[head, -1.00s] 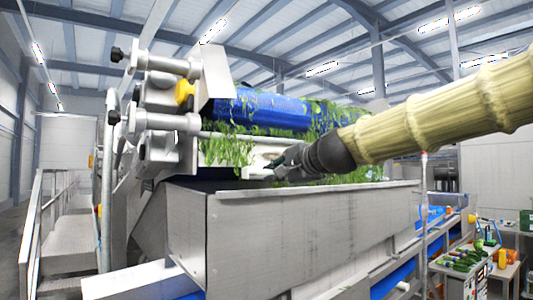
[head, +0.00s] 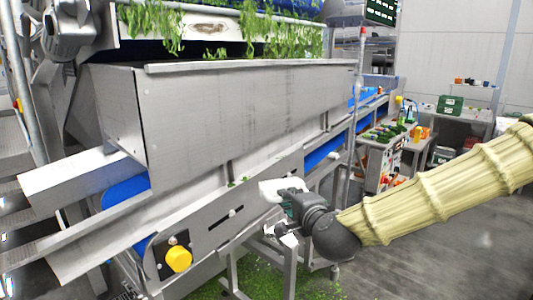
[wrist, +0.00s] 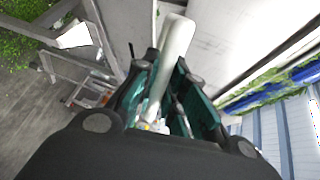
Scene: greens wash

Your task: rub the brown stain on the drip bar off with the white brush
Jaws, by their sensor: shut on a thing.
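The white drip bar (head: 180,30) runs along the top of the head view, below the blue roller, with greens hanging over parts of it. A brown stain (head: 208,28) shows on its face at the left of the middle. My gripper (head: 288,200) is low, in front of the sloping conveyor side, well below and right of the stain. It is shut on the white brush (head: 277,187), which also shows between the dark green fingers in the wrist view (wrist: 176,50). The brush's lower part is hidden by the fingers.
A big steel hopper (head: 230,105) stands between my gripper and the drip bar. Its top edge lies in front of the bar. A yellow knob (head: 178,258) sticks out at lower left. A table with vegetables (head: 385,140) stands at right. The floor at right is clear.

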